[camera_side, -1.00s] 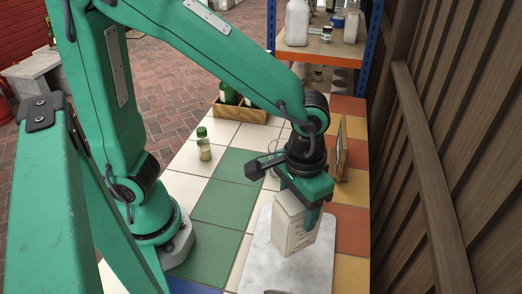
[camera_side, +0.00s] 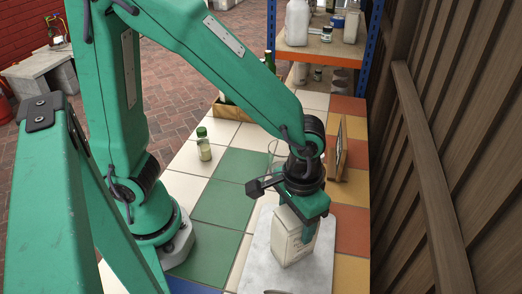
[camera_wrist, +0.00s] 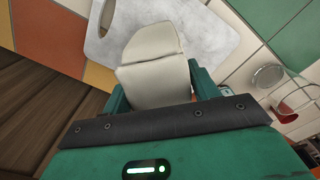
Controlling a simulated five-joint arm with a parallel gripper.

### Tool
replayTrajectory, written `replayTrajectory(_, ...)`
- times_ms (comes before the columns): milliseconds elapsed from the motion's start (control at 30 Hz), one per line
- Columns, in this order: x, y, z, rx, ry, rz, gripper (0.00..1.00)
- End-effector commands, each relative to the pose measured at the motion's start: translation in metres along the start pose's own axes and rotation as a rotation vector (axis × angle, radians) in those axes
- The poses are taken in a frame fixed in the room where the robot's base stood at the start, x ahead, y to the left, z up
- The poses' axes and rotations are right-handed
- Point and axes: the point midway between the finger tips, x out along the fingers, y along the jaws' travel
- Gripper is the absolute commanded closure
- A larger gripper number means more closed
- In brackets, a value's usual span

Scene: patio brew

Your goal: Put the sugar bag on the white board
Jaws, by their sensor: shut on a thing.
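The sugar bag (camera_side: 292,238) is a cream-coloured paper bag with faint print, roughly upright and slightly tilted in the side view. My gripper (camera_side: 302,210) is shut on its upper part, one finger on each side. In the wrist view the bag (camera_wrist: 155,65) sits between the fingers of my gripper (camera_wrist: 160,88). The white board (camera_side: 262,265) lies on the tiled table under the bag, and it also shows in the wrist view (camera_wrist: 205,35). Whether the bag's base touches the board I cannot tell.
A small bottle with a green cap (camera_side: 204,147) stands on the tiles at left. A glass vessel (camera_side: 273,150) is behind my gripper, and a wooden frame (camera_side: 341,150) stands to its right. A wooden crate with bottles (camera_side: 233,112) is at the back.

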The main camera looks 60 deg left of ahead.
Motion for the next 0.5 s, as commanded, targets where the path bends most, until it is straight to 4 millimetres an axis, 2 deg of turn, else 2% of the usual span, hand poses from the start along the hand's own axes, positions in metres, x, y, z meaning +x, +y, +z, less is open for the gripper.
replayTrajectory(33, 0.0, 0.0005, -0.0007, 0.0, 0.002, 0.002, 1.0)
replayTrajectory(67, 0.0008, -0.0001, 0.0001, 0.0, 0.0, 0.0, 0.35)
replayTrajectory(133, 0.0008, -0.0001, 0.0001, 0.0, 0.0, 0.0, 0.21)
replayTrajectory(167, 0.0007, -0.0001, 0.0001, 0.0, 0.0, 0.0, 0.19)
replayTrajectory(500, -0.0004, 0.0, 0.0, 0.0, 0.0, 0.0, 0.19)
